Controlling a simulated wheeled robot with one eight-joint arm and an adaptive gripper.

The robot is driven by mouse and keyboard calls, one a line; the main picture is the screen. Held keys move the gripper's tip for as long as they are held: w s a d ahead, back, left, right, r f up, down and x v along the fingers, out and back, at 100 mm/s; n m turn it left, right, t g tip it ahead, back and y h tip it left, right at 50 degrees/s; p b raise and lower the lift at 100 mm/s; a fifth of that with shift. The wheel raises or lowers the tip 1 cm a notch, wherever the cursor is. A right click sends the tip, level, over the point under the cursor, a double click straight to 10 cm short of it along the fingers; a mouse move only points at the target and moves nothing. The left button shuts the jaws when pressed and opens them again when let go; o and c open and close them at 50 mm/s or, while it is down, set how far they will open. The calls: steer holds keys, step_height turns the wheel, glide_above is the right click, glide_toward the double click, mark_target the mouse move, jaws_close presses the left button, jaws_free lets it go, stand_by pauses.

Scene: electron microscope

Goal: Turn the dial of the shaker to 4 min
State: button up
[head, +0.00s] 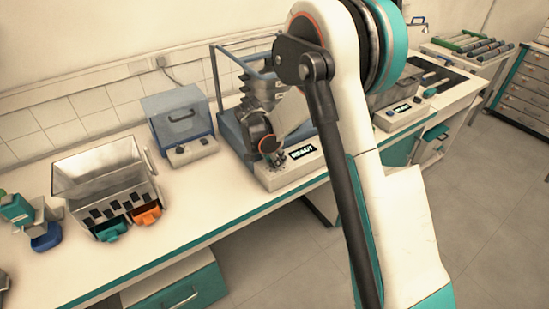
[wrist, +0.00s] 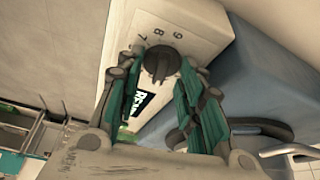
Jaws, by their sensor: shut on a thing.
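The shaker has a pale front panel (head: 292,174) with a dark display. It stands on the bench near the middle of the head view. Its dark dial (wrist: 162,62) shows in the wrist view, with the numbers 7, 8 and 9 printed around it. My gripper (head: 276,159) is at the panel, left of the display. In the wrist view its two green-padded fingers lie on either side of the dial and are shut on it. The dial is hidden by my gripper in the head view. I cannot tell the exact setting.
A box with a clear blue lid (head: 178,112) stands left of the shaker. Further left is a metal hopper unit (head: 98,170) with green and orange trays. Another device (head: 405,112) stands to the right.

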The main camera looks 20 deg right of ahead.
steer(key=m+g, duration=0.1)
steer(key=m, duration=0.3)
steer(key=shift+w+m+g+h, duration=0.1)
steer(key=shift+m+g+h, duration=0.2)
steer(key=shift+g, duration=0.1)
steer(key=shift+m+g, duration=0.7)
steer(key=shift+m, duration=1)
steer(key=o, duration=0.9)
steer(key=shift+c, duration=0.2)
steer(key=v, duration=1.2)
steer(key=shift+w, duration=0.1)
